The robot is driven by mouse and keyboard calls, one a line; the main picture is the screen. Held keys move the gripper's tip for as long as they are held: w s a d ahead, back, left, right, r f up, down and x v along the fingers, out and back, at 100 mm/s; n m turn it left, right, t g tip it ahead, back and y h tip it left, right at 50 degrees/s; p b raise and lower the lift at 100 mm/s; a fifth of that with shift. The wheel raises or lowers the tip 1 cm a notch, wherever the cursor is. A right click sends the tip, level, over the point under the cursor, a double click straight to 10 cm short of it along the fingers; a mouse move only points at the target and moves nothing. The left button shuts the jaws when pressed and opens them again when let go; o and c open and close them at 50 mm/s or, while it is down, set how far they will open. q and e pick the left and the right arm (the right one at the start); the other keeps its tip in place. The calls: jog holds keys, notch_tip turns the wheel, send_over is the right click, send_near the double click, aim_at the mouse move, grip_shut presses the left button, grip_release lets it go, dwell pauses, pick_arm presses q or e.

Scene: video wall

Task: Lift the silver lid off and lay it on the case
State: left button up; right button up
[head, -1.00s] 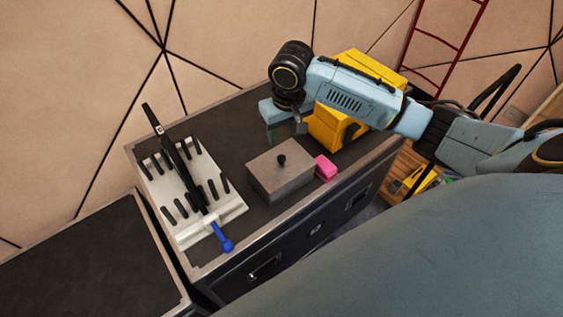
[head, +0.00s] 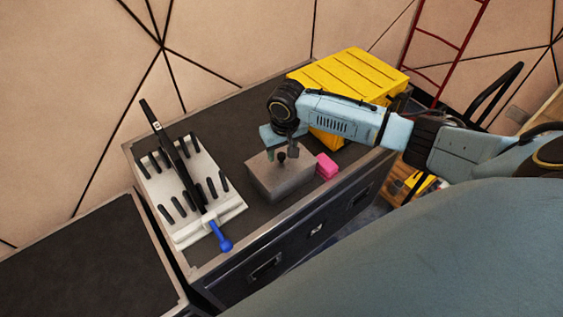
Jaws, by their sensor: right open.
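The silver lid (head: 272,173) sits on a grey box and has a small dark knob (head: 281,156) on top. The box stands on the dark top of the case (head: 252,123). My right gripper (head: 281,155) is open, pointing down just over the lid, with its fingers close to the knob, one on each side as far as I can see. I cannot tell whether they touch it. My left gripper is not in view.
A pink block (head: 326,166) lies right of the box. A yellow case (head: 350,77) stands behind my right arm. A white pegged rack (head: 190,192) holds a black tool and a blue-handled tool (head: 221,236) at left. Bare case top lies behind the box.

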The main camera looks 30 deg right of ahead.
jog(key=shift+f, duration=0.6)
grip_shut()
